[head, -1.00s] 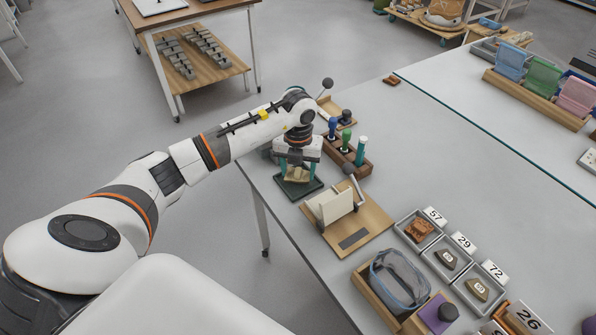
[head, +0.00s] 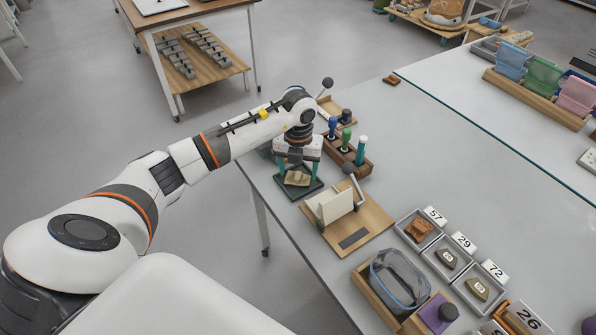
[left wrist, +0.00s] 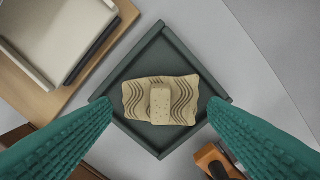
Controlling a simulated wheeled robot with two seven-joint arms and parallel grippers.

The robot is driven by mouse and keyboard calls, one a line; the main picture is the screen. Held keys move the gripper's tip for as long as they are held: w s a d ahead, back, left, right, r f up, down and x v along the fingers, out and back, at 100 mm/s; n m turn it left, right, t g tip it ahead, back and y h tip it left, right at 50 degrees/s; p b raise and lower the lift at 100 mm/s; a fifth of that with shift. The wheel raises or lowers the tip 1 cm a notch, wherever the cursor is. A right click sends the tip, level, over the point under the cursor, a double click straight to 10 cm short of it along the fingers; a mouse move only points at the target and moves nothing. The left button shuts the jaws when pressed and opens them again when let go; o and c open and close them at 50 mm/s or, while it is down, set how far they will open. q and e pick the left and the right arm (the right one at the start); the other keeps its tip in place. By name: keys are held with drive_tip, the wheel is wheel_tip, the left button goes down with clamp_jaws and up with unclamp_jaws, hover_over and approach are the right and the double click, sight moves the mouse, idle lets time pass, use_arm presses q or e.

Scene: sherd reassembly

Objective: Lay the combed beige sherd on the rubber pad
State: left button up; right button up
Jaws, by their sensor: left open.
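The combed beige sherd (left wrist: 183,103) lies on the dark green rubber pad (left wrist: 152,67), with wavy combed lines and a plain raised block on its upper face. In the head view the sherd (head: 297,178) also rests on the pad (head: 290,192) near the table's left edge. My left gripper (head: 297,167) is above it, pointing down. Its two teal fingers stand apart in the left wrist view (left wrist: 160,112), one on each side of the sherd and clear of it. My right gripper is not in view.
A wooden board with a cream upright holder (head: 335,205) stands just in front of the pad. A wooden rack with coloured-handled tools (head: 347,150) is close on the right. Numbered trays (head: 447,257) with sherds line the front right. The middle of the table is clear.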

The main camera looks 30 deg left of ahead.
sight(298, 175)
use_arm(q)
wheel_tip(298, 175, up, 11)
drive_tip(key=shift+f, duration=0.15)
